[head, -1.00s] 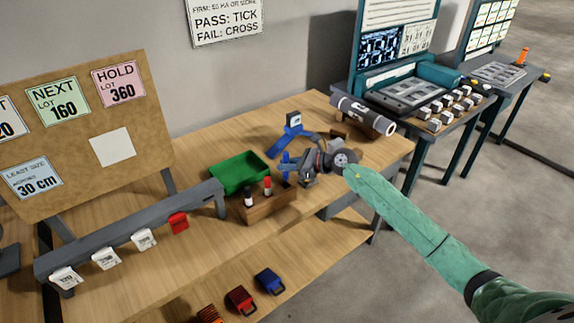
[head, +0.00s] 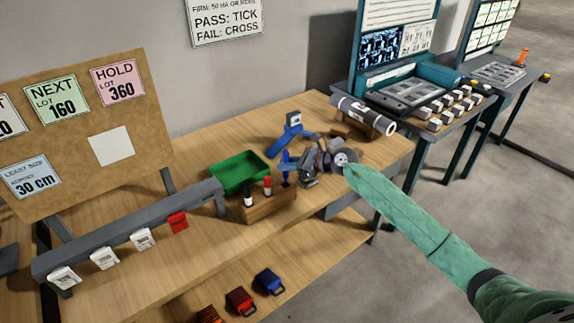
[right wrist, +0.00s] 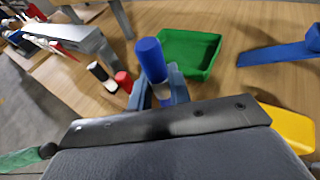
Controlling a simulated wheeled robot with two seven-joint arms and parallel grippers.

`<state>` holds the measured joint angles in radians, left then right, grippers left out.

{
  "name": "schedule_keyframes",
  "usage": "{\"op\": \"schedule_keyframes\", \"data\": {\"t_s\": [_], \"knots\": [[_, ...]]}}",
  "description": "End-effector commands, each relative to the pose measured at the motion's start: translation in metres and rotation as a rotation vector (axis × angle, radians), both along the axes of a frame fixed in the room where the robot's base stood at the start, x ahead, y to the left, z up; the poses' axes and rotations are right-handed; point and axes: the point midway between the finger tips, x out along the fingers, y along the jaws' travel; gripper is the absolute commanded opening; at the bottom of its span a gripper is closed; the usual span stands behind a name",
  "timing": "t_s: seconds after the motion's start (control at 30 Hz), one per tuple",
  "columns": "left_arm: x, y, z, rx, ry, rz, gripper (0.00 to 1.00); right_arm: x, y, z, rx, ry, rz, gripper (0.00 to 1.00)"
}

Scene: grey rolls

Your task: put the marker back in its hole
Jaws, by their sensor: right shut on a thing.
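The blue marker (right wrist: 151,60) stands near upright between the fingers of my right gripper (right wrist: 160,92), which is shut on it. In the head view my right gripper (head: 287,168) is at the right end of the wooden marker block (head: 266,206). A black-capped marker (head: 248,196) and a red-capped marker (head: 267,185) stand in the block, left of the gripper. The blue marker's lower end is hidden, so I cannot tell whether it is in a hole or above it. My left gripper is not in view.
A green tray (head: 238,172) lies just behind the block. A blue stand (head: 291,128) is behind my gripper, and a grey roll (head: 362,115) rests at the back right. A grey rail (head: 130,232) with tags stands at the left.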

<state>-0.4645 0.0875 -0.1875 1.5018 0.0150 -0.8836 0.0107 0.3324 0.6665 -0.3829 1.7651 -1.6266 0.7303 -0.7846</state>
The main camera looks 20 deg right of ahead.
Motion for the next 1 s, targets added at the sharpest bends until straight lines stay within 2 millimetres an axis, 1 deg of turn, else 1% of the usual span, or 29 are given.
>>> {"op": "schedule_keyframes", "data": {"t_s": [0.37,1.0], "knots": [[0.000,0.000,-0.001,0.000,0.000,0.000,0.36,0.000,0.000,-0.001,-0.001,-0.001,0.000,0.00],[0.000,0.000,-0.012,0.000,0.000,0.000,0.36,0.000,0.000,-0.013,-0.001,-0.001,0.000,0.00]]}}
